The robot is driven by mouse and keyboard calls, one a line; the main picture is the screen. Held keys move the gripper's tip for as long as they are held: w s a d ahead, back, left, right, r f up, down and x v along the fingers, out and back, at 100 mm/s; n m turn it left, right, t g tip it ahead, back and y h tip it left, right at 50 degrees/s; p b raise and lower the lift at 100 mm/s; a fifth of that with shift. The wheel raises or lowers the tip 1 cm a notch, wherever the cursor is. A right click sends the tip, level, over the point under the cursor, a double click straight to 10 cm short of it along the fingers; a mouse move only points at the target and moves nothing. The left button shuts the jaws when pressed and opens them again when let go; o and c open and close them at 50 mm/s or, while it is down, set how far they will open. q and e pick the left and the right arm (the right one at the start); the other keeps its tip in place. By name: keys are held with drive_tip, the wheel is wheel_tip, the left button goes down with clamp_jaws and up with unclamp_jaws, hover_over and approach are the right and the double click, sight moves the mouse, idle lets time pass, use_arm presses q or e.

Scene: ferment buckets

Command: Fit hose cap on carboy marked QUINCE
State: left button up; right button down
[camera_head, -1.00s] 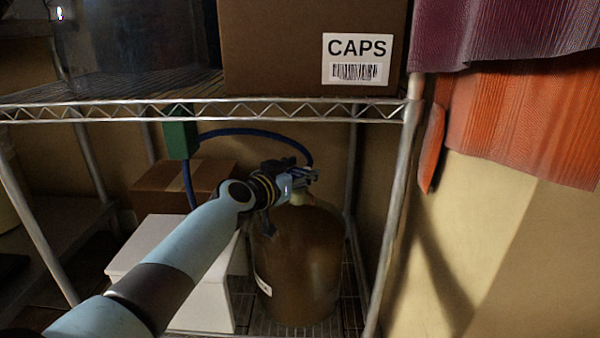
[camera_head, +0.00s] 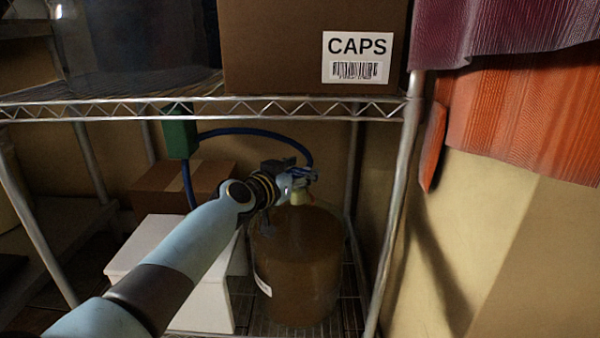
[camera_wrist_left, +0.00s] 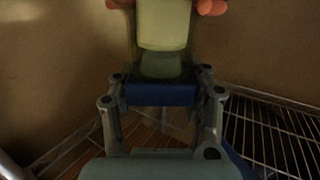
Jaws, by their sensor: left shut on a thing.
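The brown carboy (camera_head: 297,262) stands upright on the lower wire shelf. Its white label (camera_head: 262,286) is turned to the side and cannot be read. My left gripper (camera_head: 303,178) is over the carboy's top, shut on the pale hose cap (camera_head: 300,196). In the left wrist view the pale green-yellow cap (camera_wrist_left: 164,25) sits between the orange fingertips of the gripper (camera_wrist_left: 166,8). A blue hose (camera_head: 255,132) arches down to the gripper. The gripper hides the join, so I cannot tell whether the cap touches the neck. My right gripper is not in view.
The hose comes from a green block (camera_head: 181,138) on the left. A cardboard box (camera_head: 180,184) and a white box (camera_head: 150,256) stand left of the carboy. The upper shelf edge (camera_head: 200,108), with a CAPS box (camera_head: 290,45) on it, overhangs the space. A shelf post (camera_head: 395,215) is close on the right.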

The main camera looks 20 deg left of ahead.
use_arm(q)
drive_tip(key=o, duration=1.2)
